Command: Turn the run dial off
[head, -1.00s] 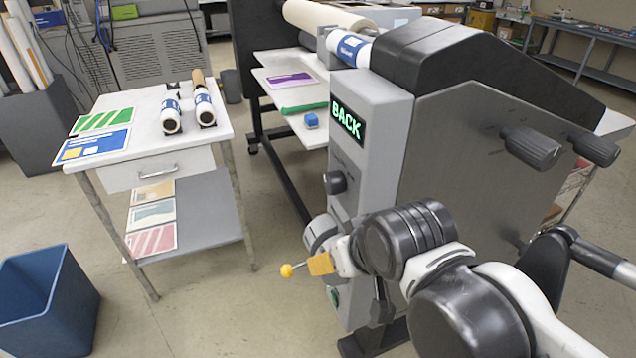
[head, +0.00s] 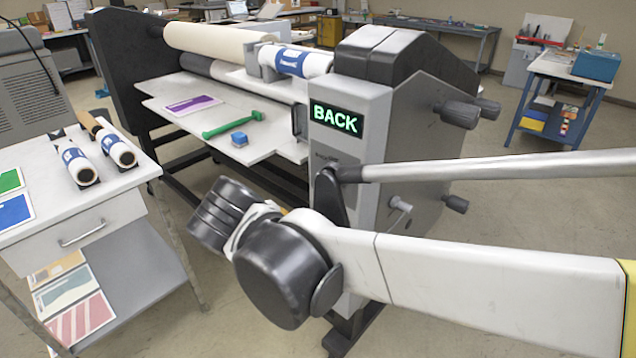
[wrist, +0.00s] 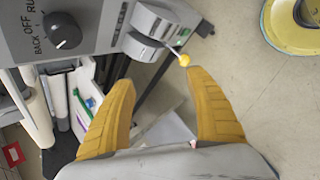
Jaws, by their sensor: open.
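The run dial (wrist: 62,30) is a round black knob on the grey panel of the laminator (head: 350,95), at the upper left of the wrist view. BACK, OFF and a partly cut-off RU label stand beside it. Its pale mark appears towards the BACK side, though it is small. The green display (head: 336,118) reads BACK. My gripper (wrist: 161,78) is open and empty, with its yellow fingers apart and the dial beyond the left finger, not between them. In the head view my arm hides the dial and nearly all of the gripper.
A lever with a yellow ball (wrist: 183,60) juts from the machine close to my right fingertip. A white side table with rolls (head: 70,215) stands left of the machine. The feed table (head: 165,113) holds a green tool and a blue block (head: 239,138).

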